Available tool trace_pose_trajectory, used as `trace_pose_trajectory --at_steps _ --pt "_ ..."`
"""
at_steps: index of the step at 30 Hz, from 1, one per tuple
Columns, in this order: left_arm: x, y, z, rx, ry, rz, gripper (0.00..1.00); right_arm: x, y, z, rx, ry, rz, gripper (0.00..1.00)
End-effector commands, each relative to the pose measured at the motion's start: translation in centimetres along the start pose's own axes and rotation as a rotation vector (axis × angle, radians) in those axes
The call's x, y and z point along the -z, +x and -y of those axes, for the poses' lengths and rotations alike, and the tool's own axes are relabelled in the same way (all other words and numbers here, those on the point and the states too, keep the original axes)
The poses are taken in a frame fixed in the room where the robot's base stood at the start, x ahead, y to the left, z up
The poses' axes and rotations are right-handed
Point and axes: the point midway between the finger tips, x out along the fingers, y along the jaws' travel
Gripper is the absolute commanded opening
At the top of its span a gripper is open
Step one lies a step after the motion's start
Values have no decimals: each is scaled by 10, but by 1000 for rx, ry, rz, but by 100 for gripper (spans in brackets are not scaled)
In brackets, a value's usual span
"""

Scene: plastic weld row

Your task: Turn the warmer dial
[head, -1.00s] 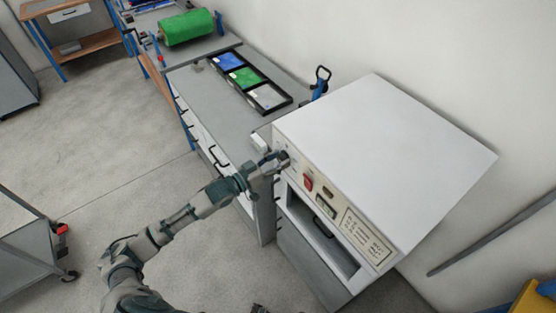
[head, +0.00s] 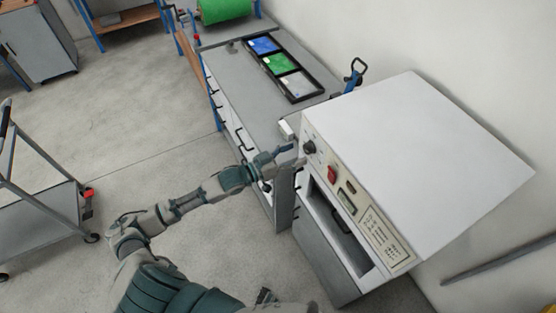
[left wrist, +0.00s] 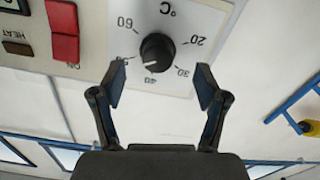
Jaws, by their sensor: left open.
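The warmer (head: 430,130) is a white box with a cream front panel at the right of the head view. The dial's pale mark points lower left in that view. My left gripper (left wrist: 160,82) is open and empty, its fingertips just short of the dial and apart from it. My right gripper is not in view.
A red switch (head: 331,174) is beside the dial on the panel. A grey bench (head: 245,90) with a black tray (head: 312,84) of blue, green and grey pieces stands behind. A trolley (head: 45,205) stands at left. The floor between is clear.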

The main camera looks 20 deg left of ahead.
Motion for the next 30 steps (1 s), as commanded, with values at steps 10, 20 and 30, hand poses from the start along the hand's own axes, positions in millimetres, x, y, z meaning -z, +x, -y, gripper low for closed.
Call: trace_pose_trajectory --at_steps 10,20,30 --pt "-4 -69 2 1 -3 9 74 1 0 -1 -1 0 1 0" --pt "-3 -85 2 0 -3 6 74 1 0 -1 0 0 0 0" --pt "-3 -85 2 0 -3 5 74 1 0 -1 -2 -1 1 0"
